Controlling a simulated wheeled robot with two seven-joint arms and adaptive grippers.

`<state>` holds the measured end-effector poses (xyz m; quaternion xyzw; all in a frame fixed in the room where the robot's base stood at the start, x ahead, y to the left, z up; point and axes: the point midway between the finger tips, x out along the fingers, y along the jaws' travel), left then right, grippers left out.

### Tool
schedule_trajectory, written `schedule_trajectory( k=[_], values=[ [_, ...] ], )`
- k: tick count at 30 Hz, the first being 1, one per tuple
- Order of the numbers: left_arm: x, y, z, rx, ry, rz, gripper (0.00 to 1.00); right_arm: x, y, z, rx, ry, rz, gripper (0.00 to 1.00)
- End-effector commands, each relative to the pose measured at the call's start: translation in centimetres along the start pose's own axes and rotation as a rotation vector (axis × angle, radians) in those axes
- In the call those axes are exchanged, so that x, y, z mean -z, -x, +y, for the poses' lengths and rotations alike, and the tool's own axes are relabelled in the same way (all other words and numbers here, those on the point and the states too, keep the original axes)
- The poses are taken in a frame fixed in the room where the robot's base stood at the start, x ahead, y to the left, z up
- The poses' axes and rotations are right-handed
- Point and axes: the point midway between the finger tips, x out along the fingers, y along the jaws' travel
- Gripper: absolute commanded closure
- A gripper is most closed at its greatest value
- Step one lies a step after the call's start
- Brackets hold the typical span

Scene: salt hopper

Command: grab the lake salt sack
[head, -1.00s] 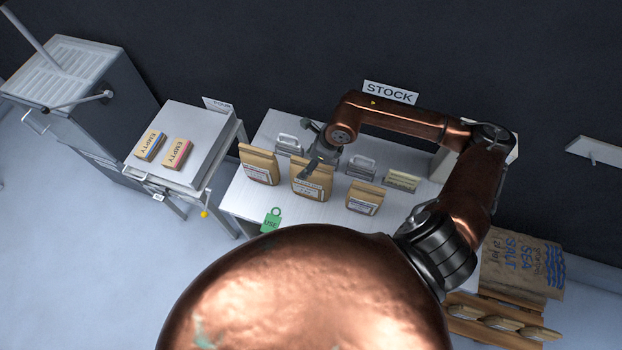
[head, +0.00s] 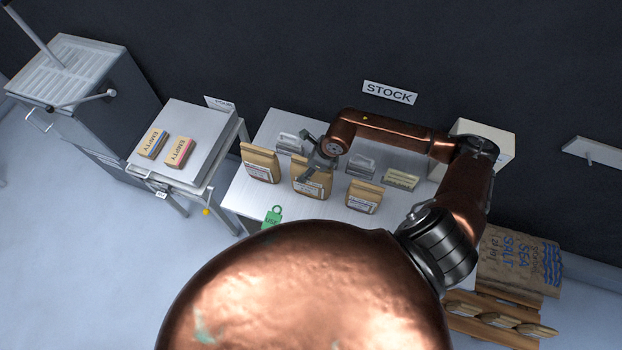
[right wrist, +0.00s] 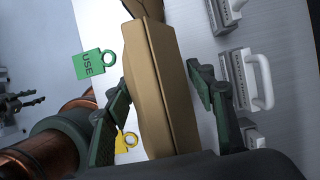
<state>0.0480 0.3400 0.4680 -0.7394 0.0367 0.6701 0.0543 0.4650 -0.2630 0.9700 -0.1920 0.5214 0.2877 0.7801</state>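Three brown paper sacks stand in a row on the stock table (head: 240,200): a left one (head: 261,164), a middle one (head: 318,188) and a right one (head: 363,198). Their labels are too small to read, so I cannot tell which is lake salt. My right gripper (head: 307,158) is at the middle sack. In the right wrist view, the open right gripper (right wrist: 160,82) has one finger on each side of a brown sack (right wrist: 160,100), without a clear grip. Dark jointed parts at that view's left edge may be my left gripper (right wrist: 16,106); its state is unclear.
Grey handled blocks (head: 361,165) stand behind the sacks. A green USE tag (head: 272,216) is at the table's front. A large sea salt sack (head: 515,262) is at lower right.

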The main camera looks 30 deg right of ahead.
Motion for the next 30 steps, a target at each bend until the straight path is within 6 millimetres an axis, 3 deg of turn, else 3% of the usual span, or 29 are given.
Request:
schedule_trajectory(
  k=[21,30],
  values=[
    [0.08,0.01,-0.01,0.000,0.000,0.001,0.60,-0.04,0.02,0.04,-0.001,0.000,0.000,1.00],
    [0.07,0.01,-0.01,0.000,0.000,0.001,0.60,-0.50,0.28,-0.04,0.000,0.002,-0.010,1.00]
  ],
)
